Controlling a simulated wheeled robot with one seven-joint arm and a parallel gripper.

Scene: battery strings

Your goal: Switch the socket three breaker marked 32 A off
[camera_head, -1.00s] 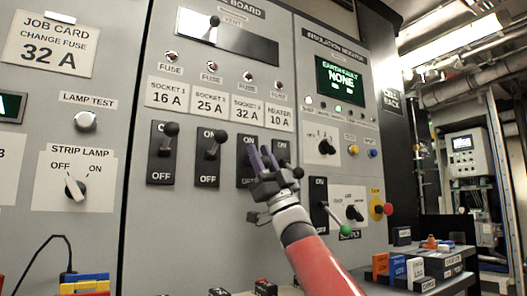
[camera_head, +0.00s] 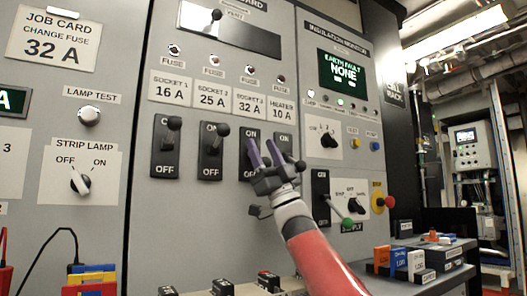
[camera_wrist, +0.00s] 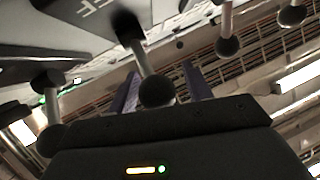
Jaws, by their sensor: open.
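The socket three breaker (camera_head: 243,172), under the label marked 32 A (camera_head: 249,103), is a black plate with ON at the top. My gripper (camera_head: 263,148) is open in front of it, and its purple fingers cover most of the plate and the lever. In the wrist view a lever with a black ball knob (camera_wrist: 157,91) stands between the fingers, with room on either side. By its place in the row it appears to be the socket three lever. Whether the fingers touch it, and its exact position, I cannot tell.
The socket one knob (camera_head: 175,123) and socket two knob (camera_head: 222,130) stand close on the left, near ON. The heater knob (camera_head: 300,165) is close on the right. A green-knobbed lever (camera_head: 347,221) and a red stop button (camera_head: 390,201) lie lower right.

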